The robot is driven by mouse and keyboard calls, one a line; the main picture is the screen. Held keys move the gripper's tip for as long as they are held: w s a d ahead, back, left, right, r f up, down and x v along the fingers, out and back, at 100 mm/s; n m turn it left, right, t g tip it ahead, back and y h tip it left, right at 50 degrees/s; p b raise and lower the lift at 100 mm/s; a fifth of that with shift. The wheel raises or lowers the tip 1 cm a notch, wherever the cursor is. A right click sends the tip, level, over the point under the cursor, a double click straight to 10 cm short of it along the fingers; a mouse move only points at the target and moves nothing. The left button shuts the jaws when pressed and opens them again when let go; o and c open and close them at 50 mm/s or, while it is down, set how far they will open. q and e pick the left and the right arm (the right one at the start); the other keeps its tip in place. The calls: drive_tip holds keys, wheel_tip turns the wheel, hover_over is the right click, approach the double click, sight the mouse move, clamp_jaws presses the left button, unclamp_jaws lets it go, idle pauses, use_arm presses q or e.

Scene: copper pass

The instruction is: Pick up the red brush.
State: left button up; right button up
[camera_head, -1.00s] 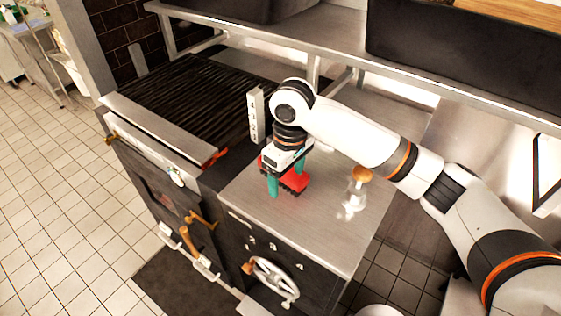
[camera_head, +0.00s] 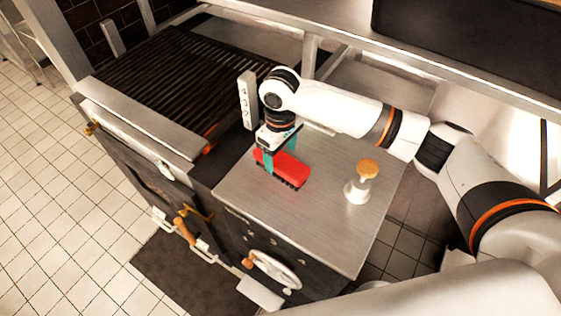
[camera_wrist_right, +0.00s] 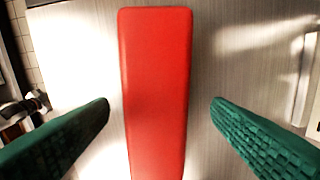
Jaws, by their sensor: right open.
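The red brush (camera_head: 286,170) lies on the steel counter top (camera_head: 320,215), bristles down, with dark bristles along its near edge. In the right wrist view its red back (camera_wrist_right: 156,90) runs lengthwise up the middle of the picture. My right gripper (camera_head: 278,160) is over the left end of the brush, pointing down. In the right wrist view its two green fingers (camera_wrist_right: 160,112) stand open, one on each side of the brush, with a gap on both sides. Whether the fingertips reach down beside the brush is hard to tell. My left gripper is not in view.
A pale upright block (camera_head: 247,100) is left of my right gripper, beside the ribbed grill (camera_head: 170,85). A steel shelf (camera_head: 400,65) spans behind. The counter's front is clear.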

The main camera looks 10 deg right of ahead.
sight(281, 158)
drive_tip(key=f, duration=0.2)
drive_tip(key=f+p, duration=0.1)
drive_tip(key=shift+s+f, duration=0.25)
drive_tip(key=shift+f, duration=0.4)
drive_tip(key=shift+c, duration=0.2)
drive_tip(key=c, duration=1.1)
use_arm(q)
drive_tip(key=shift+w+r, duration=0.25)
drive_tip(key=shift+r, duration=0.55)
use_arm(e)
drive_tip(key=shift+w, duration=0.1)
